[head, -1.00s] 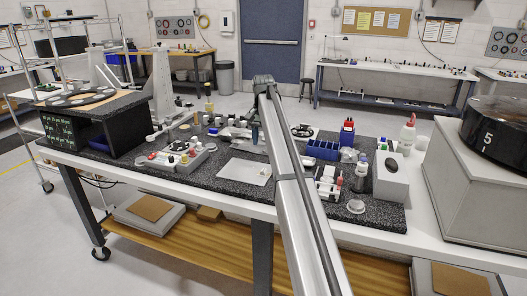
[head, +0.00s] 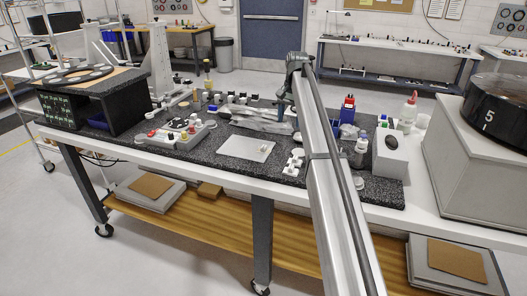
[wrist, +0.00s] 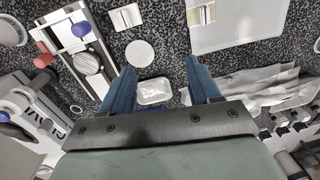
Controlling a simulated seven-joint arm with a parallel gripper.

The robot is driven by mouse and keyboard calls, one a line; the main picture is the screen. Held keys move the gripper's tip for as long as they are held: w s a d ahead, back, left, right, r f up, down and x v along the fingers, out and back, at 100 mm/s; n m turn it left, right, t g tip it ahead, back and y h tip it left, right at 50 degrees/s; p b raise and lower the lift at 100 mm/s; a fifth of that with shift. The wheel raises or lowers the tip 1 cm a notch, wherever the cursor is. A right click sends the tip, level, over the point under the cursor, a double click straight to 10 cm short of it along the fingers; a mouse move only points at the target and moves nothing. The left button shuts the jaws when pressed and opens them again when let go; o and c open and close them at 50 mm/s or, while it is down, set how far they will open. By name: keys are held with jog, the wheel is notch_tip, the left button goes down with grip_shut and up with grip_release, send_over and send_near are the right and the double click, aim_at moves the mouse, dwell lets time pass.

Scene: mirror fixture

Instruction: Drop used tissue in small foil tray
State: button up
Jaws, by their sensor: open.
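My gripper (wrist: 163,88) is open in the wrist view, its two blue fingers spread with nothing held between them. A small shiny, silver-rimmed rectangular item (wrist: 155,91), which looks like the foil tray, shows in the gap between the fingers, apparently below them on the speckled bench top. I cannot tell what lies in it. In the head view my gripper (head: 289,90) hangs above the back of the bench. A pale crumpled thing (head: 348,132) right of my arm may be the tissue; I cannot tell for sure.
A white flat tray (head: 240,149) lies mid-bench, with clear crumpled bags (head: 262,122) behind it. A fixture with coloured knobs (head: 180,137) stands to the left. Bottles (head: 361,150) and a grey block (head: 389,158) stand right. My arm hides part of the bench.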

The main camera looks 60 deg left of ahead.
aim_at(264, 146)
jog(key=s+a+f+n+g+y, duration=0.1)
jog(key=s+f+n, duration=0.1)
jog(key=f+n, duration=0.2)
jog(key=s+a+f+n+y, duration=0.1)
jog(key=s+a+f+n, duration=0.1)
jog(key=n, duration=0.6)
jog(key=s+a+f+n+g, duration=0.1)
jog(key=s+a+f+n, duration=0.1)
jog(key=f+n, duration=0.4)
jog(key=shift+s+n+g+y, duration=0.3)
jog(key=shift+s+n+y, duration=0.1)
jog(key=shift+s, duration=0.35)
jog(key=shift+c, duration=0.3)
grip_shut()
dwell(0.3)
